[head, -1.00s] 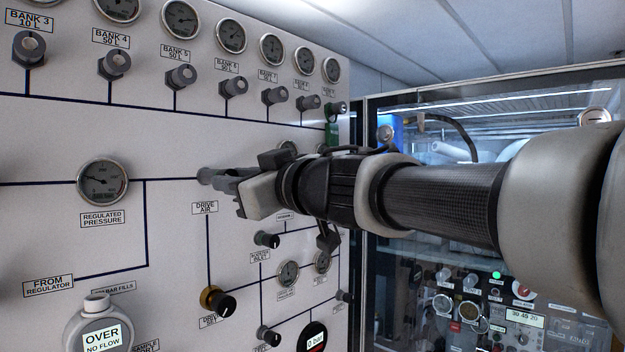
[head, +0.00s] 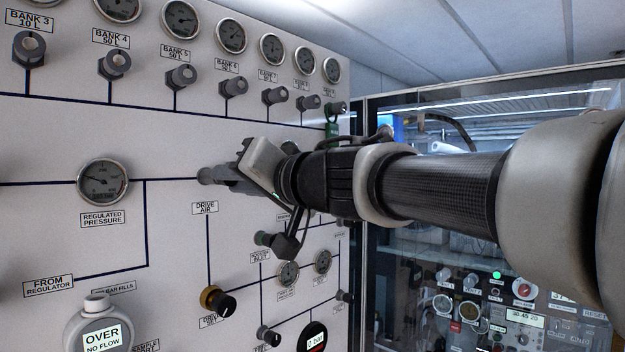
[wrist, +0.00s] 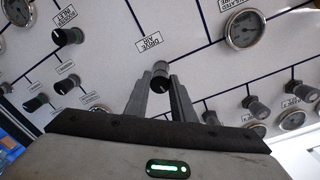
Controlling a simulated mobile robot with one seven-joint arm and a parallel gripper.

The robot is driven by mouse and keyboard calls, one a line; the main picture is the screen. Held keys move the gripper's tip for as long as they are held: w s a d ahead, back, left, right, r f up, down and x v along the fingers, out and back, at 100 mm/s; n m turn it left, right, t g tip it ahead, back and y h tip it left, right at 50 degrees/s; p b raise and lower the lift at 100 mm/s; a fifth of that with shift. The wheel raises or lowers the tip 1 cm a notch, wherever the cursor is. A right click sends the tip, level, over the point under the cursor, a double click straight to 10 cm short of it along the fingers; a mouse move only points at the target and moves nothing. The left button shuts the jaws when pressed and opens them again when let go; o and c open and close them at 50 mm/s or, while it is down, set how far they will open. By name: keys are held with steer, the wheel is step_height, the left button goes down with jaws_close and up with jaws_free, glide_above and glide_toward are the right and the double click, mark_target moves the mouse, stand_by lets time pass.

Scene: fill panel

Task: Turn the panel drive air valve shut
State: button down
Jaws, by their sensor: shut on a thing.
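The drive air valve (head: 204,175) is a small grey knob on the white panel, just above the DRIVE AIR label (head: 205,208). My gripper (head: 222,177) reaches it from the right and is shut on it, and its fingers hide part of the knob in the head view. In the wrist view the valve (wrist: 161,74) shows with a dark end and grey collar between the two grey fingertips (wrist: 160,84). The label beside it appears upside down there.
A regulated pressure gauge (head: 102,182) is to the left. Bank valves and gauges line the panel above. A brass-collared black knob (head: 217,302) and a booster inlet knob (head: 268,240) are below. A glass-fronted cabinet (head: 480,230) stands behind my arm.

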steer(key=shift+f+m, duration=0.1)
steer(key=shift+m, duration=0.9)
steer(key=c, duration=1.5)
jaws_free()
steer(key=v, duration=1.7)
steer(key=shift+s+d+r, duration=0.1)
steer(key=shift+d+r, duration=0.1)
